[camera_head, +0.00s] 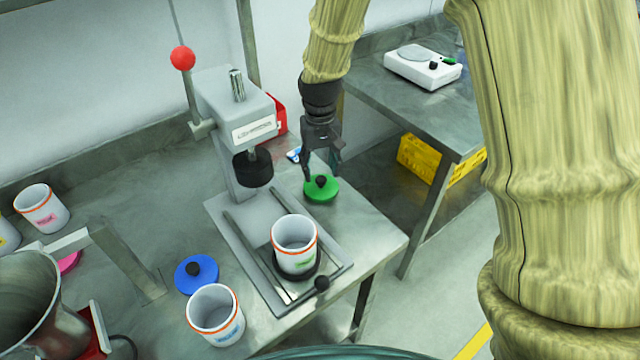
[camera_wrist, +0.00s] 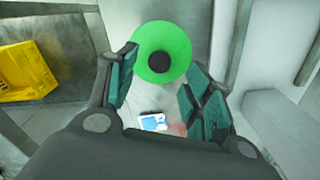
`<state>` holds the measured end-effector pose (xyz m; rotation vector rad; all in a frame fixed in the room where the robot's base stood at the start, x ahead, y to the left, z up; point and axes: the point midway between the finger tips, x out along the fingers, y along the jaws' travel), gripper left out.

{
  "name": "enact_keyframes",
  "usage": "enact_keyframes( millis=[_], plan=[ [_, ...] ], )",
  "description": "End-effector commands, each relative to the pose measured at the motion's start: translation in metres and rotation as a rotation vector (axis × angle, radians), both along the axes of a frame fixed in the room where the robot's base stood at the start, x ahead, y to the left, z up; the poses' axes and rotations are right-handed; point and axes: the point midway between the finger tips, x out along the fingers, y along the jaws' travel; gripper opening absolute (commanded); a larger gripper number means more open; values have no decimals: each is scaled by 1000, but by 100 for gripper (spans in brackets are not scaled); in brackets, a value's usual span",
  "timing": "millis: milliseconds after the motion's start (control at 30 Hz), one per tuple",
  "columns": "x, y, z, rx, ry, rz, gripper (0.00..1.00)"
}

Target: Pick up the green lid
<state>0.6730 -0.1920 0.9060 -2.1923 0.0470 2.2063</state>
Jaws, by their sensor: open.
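The green lid (camera_head: 321,190) lies flat on the metal table, to the right of the press, with a black knob on top. My gripper (camera_head: 322,172) is open just above and around the knob in the head view; I cannot tell whether it touches. In the wrist view the green lid (camera_wrist: 160,66) shows ahead, between and a little beyond the open fingers of my gripper (camera_wrist: 155,90). Its black knob faces the camera, and nothing is held.
The press (camera_head: 235,105) stands left of the lid, with a white cup (camera_head: 294,240) on its base. A blue lid (camera_head: 190,275) and another cup (camera_head: 215,318) stand at the front. A scale (camera_head: 422,68) sits on the side table; a yellow crate (camera_head: 425,165) is below.

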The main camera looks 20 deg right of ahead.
Motion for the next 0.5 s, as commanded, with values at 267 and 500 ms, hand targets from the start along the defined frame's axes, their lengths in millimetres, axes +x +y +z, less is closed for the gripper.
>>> enact_keyframes(
  millis=[267, 500],
  plan=[
    [3, -2, -27, 0, 5, -1, 51],
    [4, -2, -47, 0, 3, -1, 51]
  ],
)
